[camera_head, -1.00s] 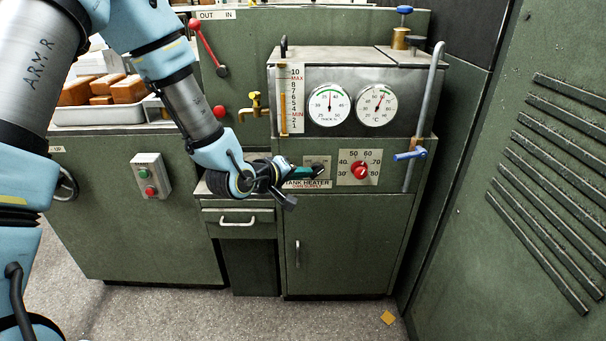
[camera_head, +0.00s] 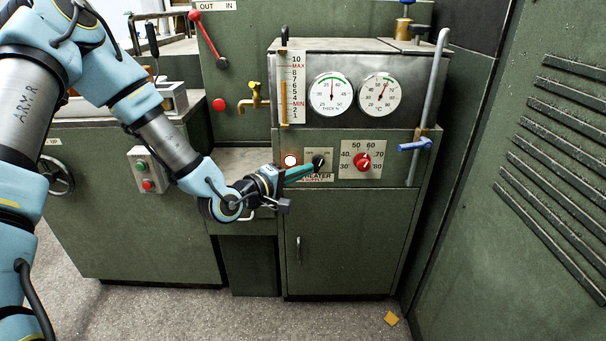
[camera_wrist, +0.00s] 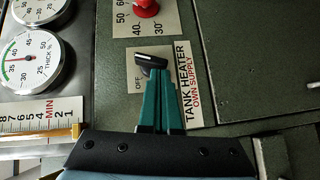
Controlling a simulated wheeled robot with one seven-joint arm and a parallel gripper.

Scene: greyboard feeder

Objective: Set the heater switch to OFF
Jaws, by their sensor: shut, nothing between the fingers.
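The heater switch (camera_head: 319,161) is a small black knob on a pale plate on the green cabinet front, above the TANK HEATER label. In the wrist view the switch (camera_wrist: 150,62) has a white line on its black handle, and the word OFF stands on the plate beside it. My gripper (camera_head: 312,168) has its teal fingers together and empty, with the tips at the switch from the left. In the wrist view my gripper (camera_wrist: 160,76) overlaps the lower part of the knob; I cannot tell whether they touch. The fingers hide part of the plate's markings.
A lit round lamp (camera_head: 291,160) is left of the switch. A red dial (camera_head: 362,160) is right of it, and a blue-handled lever (camera_head: 414,145) stands further right. Two gauges (camera_head: 331,94) and a level scale (camera_head: 291,95) are above. A drawer front and cabinet door lie below.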

